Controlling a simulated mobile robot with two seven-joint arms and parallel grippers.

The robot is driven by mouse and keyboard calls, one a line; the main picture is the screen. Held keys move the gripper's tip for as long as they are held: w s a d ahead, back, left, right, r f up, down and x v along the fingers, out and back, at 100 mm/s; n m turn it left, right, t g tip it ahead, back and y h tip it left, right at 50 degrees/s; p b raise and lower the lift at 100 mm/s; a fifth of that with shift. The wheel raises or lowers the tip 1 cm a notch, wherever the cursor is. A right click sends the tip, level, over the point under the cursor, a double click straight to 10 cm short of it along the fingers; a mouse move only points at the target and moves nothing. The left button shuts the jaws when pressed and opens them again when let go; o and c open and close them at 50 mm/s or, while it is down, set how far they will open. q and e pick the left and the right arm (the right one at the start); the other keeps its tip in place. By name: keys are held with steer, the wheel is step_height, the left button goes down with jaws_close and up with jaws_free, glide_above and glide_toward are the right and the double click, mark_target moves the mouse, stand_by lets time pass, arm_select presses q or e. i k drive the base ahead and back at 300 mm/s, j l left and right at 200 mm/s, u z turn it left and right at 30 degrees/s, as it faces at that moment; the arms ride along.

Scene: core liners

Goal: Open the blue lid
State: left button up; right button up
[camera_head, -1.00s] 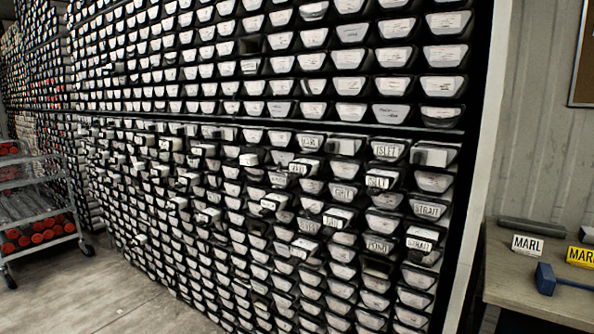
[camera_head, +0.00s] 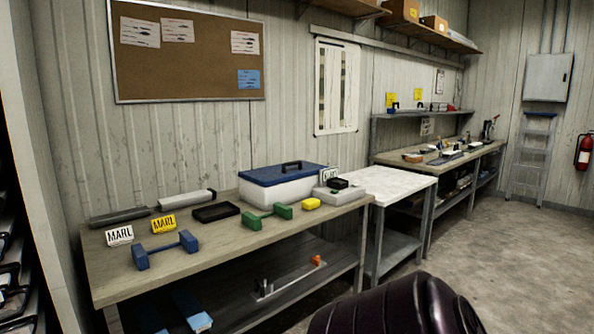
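The blue lid (camera_head: 284,174) sits shut on a white box (camera_head: 284,192) at the back of the wooden table. It has a dark handle (camera_head: 291,165) on top. A dark, rounded shape fills the bottom right and seems to be part of my own arm. Neither gripper can be seen.
A white-topped table (camera_head: 385,184) stands to the right. The floor (camera_head: 500,260) at right is clear.

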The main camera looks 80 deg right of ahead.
mark_target(266, 176)
steer(key=z, duration=2.5)
steer(key=u, duration=0.5)
steer(key=i+l+u, duration=0.2)
steer(key=l+u, duration=0.15)
steer(key=i+l+u, duration=0.15)
steer(key=l+u, duration=0.2)
steer(key=i+l+u, duration=0.15)
steer(key=l, duration=0.45)
steer(key=i+l+u, duration=0.15)
steer(key=l, duration=0.4)
steer(key=l+u, duration=0.2)
steer(key=l, duration=0.4)
steer(key=i+l, duration=0.1)
steer(key=l, duration=1.65)
steer(key=i+u, duration=0.05)
